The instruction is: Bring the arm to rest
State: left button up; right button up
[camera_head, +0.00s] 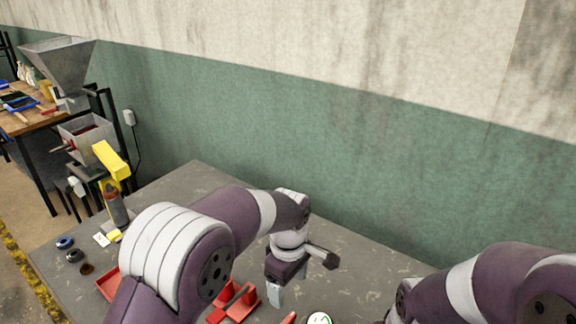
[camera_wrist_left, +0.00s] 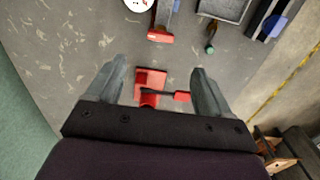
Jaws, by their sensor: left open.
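My left arm comes in from the left in the head view, and its left gripper (camera_head: 276,294) points down over the grey table (camera_head: 195,178). In the left wrist view, the left gripper (camera_wrist_left: 158,84) has its two grey fingers wide apart, with nothing held between them. A red holder (camera_wrist_left: 150,80) with a dark-and-red tool lies below, showing between the fingers; red parts (camera_head: 238,300) also show beside the gripper in the head view. My right arm shows at the lower right of the head view, but its gripper is out of view.
A white round item (camera_head: 319,319) is at the bottom edge. A red tray (camera_head: 108,284), a dark bottle (camera_head: 116,208) and small dark round items (camera_head: 75,256) are on the table's left. A hopper machine (camera_head: 62,65) stands beyond. A wall (camera_head: 330,150) runs behind the table.

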pick_arm(q)
jog(key=s+a+f+m+t, duration=0.1)
jog(key=s+a+m, duration=1)
jog(key=s+a, duration=0.4)
jog(key=a, duration=0.3)
jog(key=shift+s+a, duration=0.25)
jog(key=shift+s, duration=0.05)
jog(key=shift+s, duration=0.15)
jog(key=shift+f, duration=0.1)
jog(key=shift+d, duration=0.1)
